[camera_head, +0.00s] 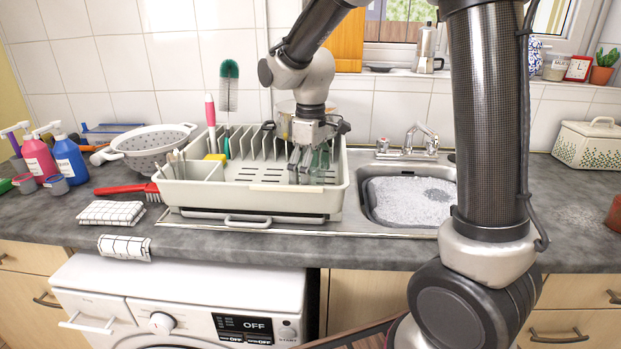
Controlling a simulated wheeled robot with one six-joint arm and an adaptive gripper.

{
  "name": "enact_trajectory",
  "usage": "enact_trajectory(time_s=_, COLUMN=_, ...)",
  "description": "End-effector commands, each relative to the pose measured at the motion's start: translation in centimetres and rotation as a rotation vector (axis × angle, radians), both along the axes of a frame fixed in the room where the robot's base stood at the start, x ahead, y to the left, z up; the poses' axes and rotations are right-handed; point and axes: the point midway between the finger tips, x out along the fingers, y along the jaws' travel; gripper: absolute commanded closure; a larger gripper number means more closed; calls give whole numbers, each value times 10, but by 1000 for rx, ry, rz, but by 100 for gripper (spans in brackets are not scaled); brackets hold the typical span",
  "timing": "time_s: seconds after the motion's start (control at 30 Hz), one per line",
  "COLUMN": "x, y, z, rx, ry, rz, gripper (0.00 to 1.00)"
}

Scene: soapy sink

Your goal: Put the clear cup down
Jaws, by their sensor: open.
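My gripper (300,170) points down into the right part of the cream dish rack (270,205), with its fingers low near the rack floor. It is open. A greenish, see-through shape (321,156) shows just right of the fingers, inside the rack. It may be the clear cup, but it is small and partly hidden by my gripper. I cannot tell whether it touches the fingers or how it stands.
The soapy sink (408,203) and faucet (408,140) are to the rack's right. A colander (150,145), red-handled brush (130,189), folded cloth (111,213) and soap bottles (70,158) are to its left. My arm crosses the right foreground. Plates or slots fill the rack's back.

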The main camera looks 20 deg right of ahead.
Motion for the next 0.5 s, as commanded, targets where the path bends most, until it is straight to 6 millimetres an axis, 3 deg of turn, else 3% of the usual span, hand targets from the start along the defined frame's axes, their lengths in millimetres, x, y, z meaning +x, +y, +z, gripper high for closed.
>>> enact_trajectory(time_s=0.3, x=1, y=0, z=73, rx=2, ry=-6, rz=0, gripper=11)
enact_trajectory(time_s=0.5, x=0, y=0, z=98, rx=1, ry=-4, rz=0, gripper=11)
